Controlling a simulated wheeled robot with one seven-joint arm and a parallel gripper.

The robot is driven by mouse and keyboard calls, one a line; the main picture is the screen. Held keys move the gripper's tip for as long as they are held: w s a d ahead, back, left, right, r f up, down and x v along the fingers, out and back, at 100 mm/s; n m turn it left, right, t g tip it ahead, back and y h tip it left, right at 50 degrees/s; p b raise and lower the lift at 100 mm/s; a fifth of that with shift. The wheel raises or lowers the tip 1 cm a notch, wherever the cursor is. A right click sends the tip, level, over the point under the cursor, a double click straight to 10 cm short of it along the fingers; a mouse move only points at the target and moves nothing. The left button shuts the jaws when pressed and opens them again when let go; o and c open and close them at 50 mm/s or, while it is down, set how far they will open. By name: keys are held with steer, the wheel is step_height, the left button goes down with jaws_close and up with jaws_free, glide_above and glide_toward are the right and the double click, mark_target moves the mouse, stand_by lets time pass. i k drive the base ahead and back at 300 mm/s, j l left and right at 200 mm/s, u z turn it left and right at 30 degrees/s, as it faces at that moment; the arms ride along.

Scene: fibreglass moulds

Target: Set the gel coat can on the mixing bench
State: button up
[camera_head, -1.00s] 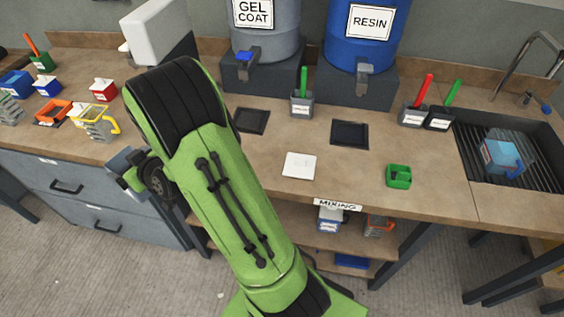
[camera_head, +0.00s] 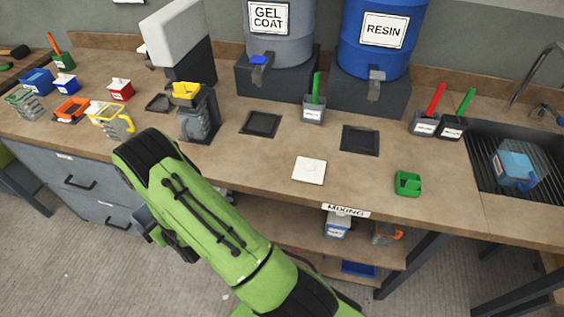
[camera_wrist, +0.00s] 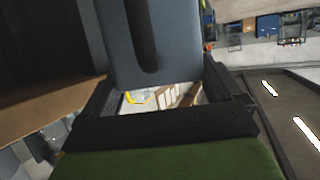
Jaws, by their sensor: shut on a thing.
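The mixing bench (camera_head: 265,172) is a long brown worktop with a MIXING label on its front edge. My gripper (camera_head: 160,232) is low in front of the bench's left part, mostly hidden behind my green arm. It is shut on a blue-grey thing (camera_head: 143,214) that shows only as a small piece there. In the wrist view the thing (camera_wrist: 185,45) is large, smooth and blue-grey with a dark strip, beside my gripper's dark jaws (camera_wrist: 160,100). No label shows on it, so its looks alone do not tell whether it is the gel coat can.
A grey GEL COAT drum (camera_head: 280,35) and a blue RESIN drum (camera_head: 380,38) stand at the back. Dark square pads (camera_head: 261,124) (camera_head: 360,140), a white square (camera_head: 309,170) and a green holder (camera_head: 408,183) lie on top. A sink (camera_head: 485,165) is at the right.

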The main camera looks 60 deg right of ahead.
mark_target(239, 159)
steer(key=i+j+z, duration=0.15)
steer(key=j+z, duration=0.3)
steer(key=j, duration=0.45)
steer(key=j+z, duration=0.4)
steer(key=j, duration=0.5)
steer(key=j+z, duration=0.45)
steer(key=j, duration=0.5)
steer(key=k, duration=0.05)
